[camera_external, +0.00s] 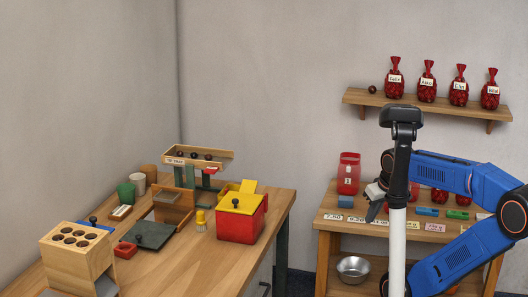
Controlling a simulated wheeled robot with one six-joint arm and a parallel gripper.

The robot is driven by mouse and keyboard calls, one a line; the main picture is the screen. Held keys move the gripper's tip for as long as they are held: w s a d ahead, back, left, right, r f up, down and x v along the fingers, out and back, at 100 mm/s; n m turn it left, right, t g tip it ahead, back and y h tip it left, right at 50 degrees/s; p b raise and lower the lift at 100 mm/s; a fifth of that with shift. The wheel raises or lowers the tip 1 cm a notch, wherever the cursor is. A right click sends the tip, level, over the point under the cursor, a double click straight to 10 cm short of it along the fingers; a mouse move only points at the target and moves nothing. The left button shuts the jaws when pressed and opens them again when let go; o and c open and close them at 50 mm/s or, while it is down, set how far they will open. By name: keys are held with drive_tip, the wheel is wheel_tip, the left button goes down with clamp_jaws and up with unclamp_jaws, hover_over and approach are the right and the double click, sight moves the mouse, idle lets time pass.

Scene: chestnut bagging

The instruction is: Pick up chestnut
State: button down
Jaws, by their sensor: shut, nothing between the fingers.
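Several dark brown chestnuts (194,155) sit in a row in the raised wooden tray (228,163) on the left table. One dark round thing, which looks like a chestnut (372,90), rests on the wall shelf, left of the red bags. My gripper (372,213) is at the right, over the left part of the wooden stand, pointing down. It is shut and empty, well apart from the tray and below the wall shelf. The black and white post partly hides my arm.
Red tied bags (427,82) with name labels stand on the wall shelf (365,98). A red container (348,174), coloured blocks and price cards are on the stand (322,218), with a metal bowl (353,269) below. A red box (240,220) and wooden block with holes (77,262) occupy the left table.

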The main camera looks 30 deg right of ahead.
idle(0.3)
drive_tip(key=c, duration=1.4)
unclamp_jaws()
drive_tip(key=shift+o, duration=0.2)
drive_tip(key=w+d+r+m+h, duration=0.1)
drive_tip(key=w+d+r, duration=0.1)
drive_tip(key=w+r, duration=0.55)
drive_tip(key=w+d+r+m, duration=0.2)
drive_tip(key=w+r, duration=0.3)
drive_tip(key=r, duration=0.5)
wheel_tip(320, 180, up, 28)
drive_tip(key=m+g+h, duration=0.3)
drive_tip(key=m, duration=0.8)
hover_over(371, 87)
drive_tip(key=s+a, duration=0.2)
drive_tip(key=a, duration=0.4)
drive_tip(key=x, duration=1.7)
drive_tip(key=shift+s+d+f, duration=0.1)
drive_tip(key=shift+s+d, duration=0.1)
drive_tip(key=shift+s, duration=0.1)
